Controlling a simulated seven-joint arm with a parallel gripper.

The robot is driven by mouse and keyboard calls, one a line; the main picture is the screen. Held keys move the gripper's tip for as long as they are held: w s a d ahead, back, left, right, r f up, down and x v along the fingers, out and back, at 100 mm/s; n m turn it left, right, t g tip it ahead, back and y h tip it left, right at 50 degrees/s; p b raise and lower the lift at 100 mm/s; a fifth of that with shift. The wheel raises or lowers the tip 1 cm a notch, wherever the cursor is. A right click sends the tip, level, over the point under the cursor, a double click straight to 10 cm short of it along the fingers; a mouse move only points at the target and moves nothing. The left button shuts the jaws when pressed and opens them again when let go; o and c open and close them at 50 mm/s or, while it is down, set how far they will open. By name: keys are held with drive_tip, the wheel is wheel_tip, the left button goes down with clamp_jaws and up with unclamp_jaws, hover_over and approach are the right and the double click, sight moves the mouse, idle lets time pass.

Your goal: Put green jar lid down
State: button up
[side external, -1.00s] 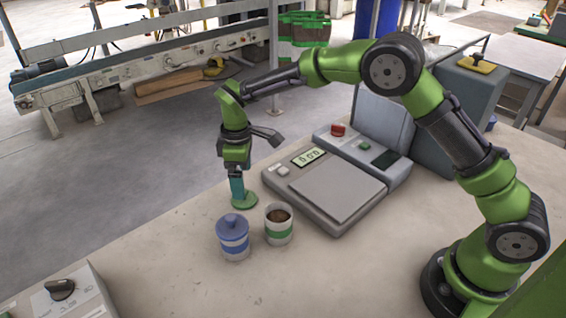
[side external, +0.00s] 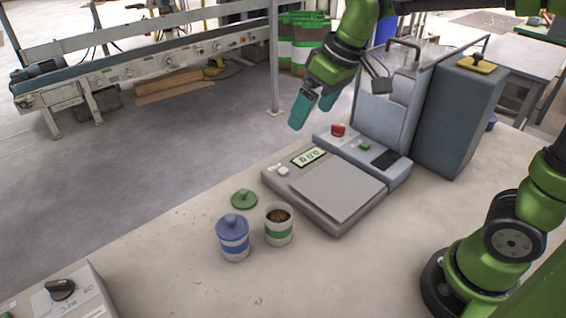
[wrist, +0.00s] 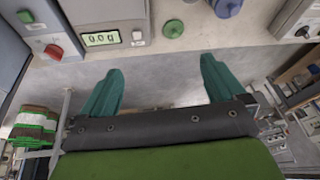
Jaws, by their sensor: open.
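The green jar lid (side external: 244,200) lies flat on the table, knob up, behind the two jars; it also shows in the wrist view (wrist: 173,28). The open jar with a green band (side external: 279,228) holds dark contents and stands upright. The blue-banded jar (side external: 234,240) beside it has its blue lid on. My gripper (side external: 318,104) is open and empty, raised up and to the right of the lid, above the area behind the scale. In the wrist view its teal fingers (wrist: 160,85) are spread wide with nothing between them.
The scale (side external: 325,188) stands right of the jars, its plate empty. A control box with a black knob (side external: 60,290) is at the front left. The table's front middle is clear.

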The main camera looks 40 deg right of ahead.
drive_tip(key=s+d+f+m+t, duration=0.1)
drive_tip(key=s+d+m, duration=0.1)
drive_tip(key=s, duration=0.4)
drive_tip(key=s+d+m+t, duration=0.1)
drive_tip(key=s+m+t, duration=0.1)
drive_tip(key=s+m, duration=0.2)
drive_tip(key=s, duration=0.3)
drive_tip(key=shift+d+f, duration=0.35)
drive_tip(key=shift+d, duration=0.05)
